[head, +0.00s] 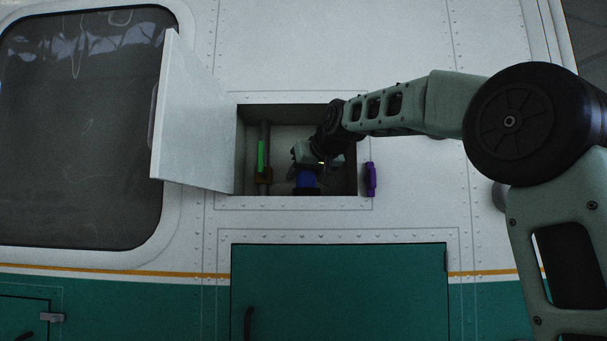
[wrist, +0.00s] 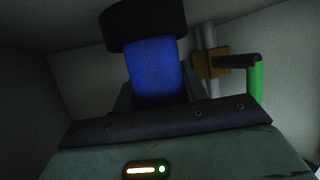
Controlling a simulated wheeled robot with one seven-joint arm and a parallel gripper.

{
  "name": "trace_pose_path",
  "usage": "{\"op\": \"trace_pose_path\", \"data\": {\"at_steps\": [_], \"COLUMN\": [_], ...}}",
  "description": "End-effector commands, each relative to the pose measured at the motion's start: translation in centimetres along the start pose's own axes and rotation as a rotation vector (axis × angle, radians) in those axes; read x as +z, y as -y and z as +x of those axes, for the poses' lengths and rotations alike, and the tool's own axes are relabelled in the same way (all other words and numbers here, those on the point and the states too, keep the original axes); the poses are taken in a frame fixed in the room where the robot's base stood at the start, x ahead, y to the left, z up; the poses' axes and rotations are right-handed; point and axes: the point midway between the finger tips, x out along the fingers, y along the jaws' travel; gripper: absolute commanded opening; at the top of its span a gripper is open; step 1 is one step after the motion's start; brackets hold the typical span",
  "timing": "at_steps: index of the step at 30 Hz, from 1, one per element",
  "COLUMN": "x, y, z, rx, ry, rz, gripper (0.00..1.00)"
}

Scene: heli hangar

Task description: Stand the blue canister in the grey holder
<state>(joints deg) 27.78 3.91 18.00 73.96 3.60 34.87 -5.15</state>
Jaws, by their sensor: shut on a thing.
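The blue canister (head: 307,179) is upright in the lower part of an open wall recess. It also shows in the wrist view (wrist: 155,72), which looks upside down. My gripper (head: 307,168) is inside the recess, shut on the canister's upper part; its fingers are mostly hidden in dark shade. A wider dark ring (wrist: 145,24) surrounds the canister's lower end, low in the recess in the head view. I cannot tell whether this ring is the grey holder or the canister's own end. No other holder shows clearly.
A pipe with a brown valve (head: 264,174) and a green handle (head: 261,156) stands left of the canister. The white recess door (head: 190,115) is swung open to the left. A purple latch (head: 371,179) sits at the recess's right edge. The recess is narrow around my arm.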

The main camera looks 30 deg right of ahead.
Motion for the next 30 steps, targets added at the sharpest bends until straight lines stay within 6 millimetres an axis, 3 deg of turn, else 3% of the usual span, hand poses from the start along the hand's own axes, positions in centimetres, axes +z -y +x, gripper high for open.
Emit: {"op": "trace_pose_path", "data": {"at_steps": [1, 2, 3, 4, 16, 30], "x": [0.3, 0.2, 0.1, 0.1, 0.0, 0.1], "y": [0.0, 0.0, 0.0, 0.0, 0.0, 0.0], "z": [0.1, 0.1, 0.1, 0.1, -0.5, -9.6], "rx": [0.0, 0.0, 0.0, 0.0, 0.001, 0.0], "ry": [-0.001, 0.0, 0.0, 0.0, -0.002, -0.003], "rz": [0.0, 0.0, 0.0, 0.0, 0.0, -0.001], "gripper": [0.13, 0.51, 0.62, 0.65, 0.65, 0.65]}}
